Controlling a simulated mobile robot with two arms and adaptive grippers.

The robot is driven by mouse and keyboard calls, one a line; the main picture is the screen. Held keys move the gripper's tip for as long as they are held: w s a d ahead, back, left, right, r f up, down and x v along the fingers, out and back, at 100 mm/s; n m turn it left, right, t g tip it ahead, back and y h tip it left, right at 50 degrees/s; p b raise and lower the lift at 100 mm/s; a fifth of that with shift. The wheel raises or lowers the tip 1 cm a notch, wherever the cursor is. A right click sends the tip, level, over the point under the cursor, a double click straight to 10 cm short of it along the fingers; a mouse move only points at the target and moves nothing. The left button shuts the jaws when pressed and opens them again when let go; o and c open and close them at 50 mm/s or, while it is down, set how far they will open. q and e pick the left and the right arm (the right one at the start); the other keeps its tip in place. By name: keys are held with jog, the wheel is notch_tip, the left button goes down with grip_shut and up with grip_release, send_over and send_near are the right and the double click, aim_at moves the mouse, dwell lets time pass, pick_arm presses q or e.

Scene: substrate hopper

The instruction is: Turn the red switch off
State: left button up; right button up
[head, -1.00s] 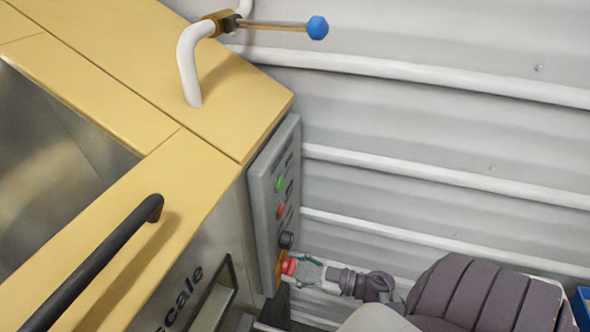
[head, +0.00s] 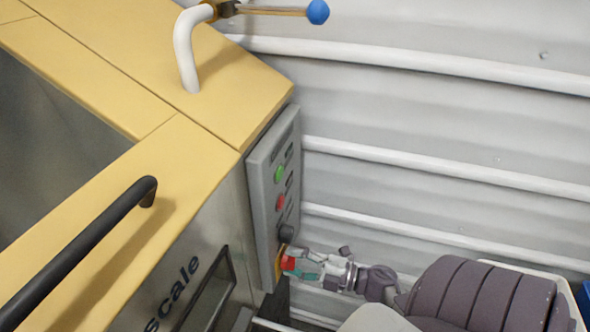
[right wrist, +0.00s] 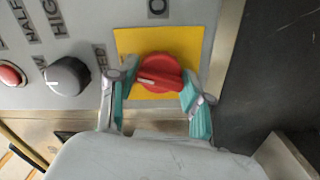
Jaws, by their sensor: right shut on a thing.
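The red switch (right wrist: 160,72) is a round knob on a yellow plate (right wrist: 128,42) on the grey control panel (right wrist: 85,20). A white mark on the knob points left in the right wrist view. In the head view the red switch (head: 288,264) sits at the low end of the panel. My right gripper (right wrist: 155,88) has its teal fingers on both sides of the knob and is shut on it. In the head view my right gripper (head: 300,264) reaches the knob from the right. My left gripper is not in view.
A black knob (right wrist: 68,76) and a red button (right wrist: 10,74) sit left of the switch. A green button (head: 279,174) is higher on the panel. The yellow-topped hopper (head: 190,150) has a black handle (head: 80,250). A ribbed wall (head: 440,120) stands behind.

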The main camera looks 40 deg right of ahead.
jog(key=shift+f+n+b, duration=0.1)
jog(key=shift+n+b, duration=0.5)
jog(key=shift+n, duration=1.1)
jog(key=o, duration=1.2)
jog(key=shift+c, duration=0.2)
jog(key=v, duration=1.2)
